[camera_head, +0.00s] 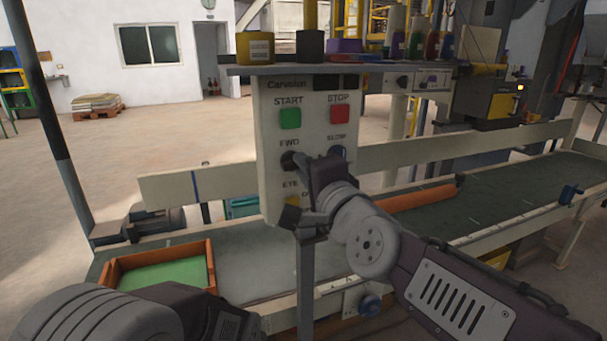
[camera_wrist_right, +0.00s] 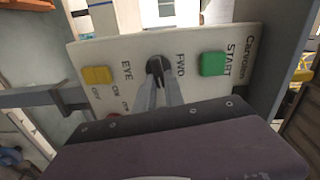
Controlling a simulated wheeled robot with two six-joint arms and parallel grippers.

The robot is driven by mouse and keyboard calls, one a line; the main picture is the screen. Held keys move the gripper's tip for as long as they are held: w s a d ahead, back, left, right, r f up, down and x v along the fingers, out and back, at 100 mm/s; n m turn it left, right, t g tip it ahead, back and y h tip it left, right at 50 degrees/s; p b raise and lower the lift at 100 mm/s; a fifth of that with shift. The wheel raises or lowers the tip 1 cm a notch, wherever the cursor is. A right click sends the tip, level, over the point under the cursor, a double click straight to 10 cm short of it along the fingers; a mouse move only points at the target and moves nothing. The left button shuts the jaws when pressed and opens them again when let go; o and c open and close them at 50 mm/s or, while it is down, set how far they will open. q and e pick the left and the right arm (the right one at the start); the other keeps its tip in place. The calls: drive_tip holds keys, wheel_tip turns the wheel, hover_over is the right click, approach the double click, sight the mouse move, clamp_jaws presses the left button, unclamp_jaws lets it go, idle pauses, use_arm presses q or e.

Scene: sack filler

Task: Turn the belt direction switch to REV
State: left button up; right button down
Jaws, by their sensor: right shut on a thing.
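The conveyor control panel (camera_head: 268,140) is a pale upright box with a green START button (camera_head: 290,118), a red STOP button (camera_head: 340,113), and FWD and SLOW labels. The belt direction switch (camera_wrist_right: 155,68) is a dark knob below the FWD label; it also shows in the head view (camera_head: 288,161), partly covered by my gripper. My right gripper (camera_wrist_right: 160,84) is shut on this switch. Which way the knob points is hard to tell, and any REV label is hidden. My left arm shows at the lower left of the head view, but its fingers are not visible.
A yellow EYE control (camera_wrist_right: 97,75) sits beside the switch. A shelf (camera_head: 340,69) above the panel holds several pots. The conveyor belt (camera_head: 490,205) runs behind the panel, with an orange roll (camera_head: 418,196) on it. An orange tray (camera_head: 212,262) with a green bottom stands at left.

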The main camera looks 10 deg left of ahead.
drive_tip(key=shift+f+m, duration=0.1)
drive_tip(key=shift+m, duration=0.5)
drive_tip(key=c, duration=1.4)
unclamp_jaws()
drive_tip(key=shift+c, duration=0.2)
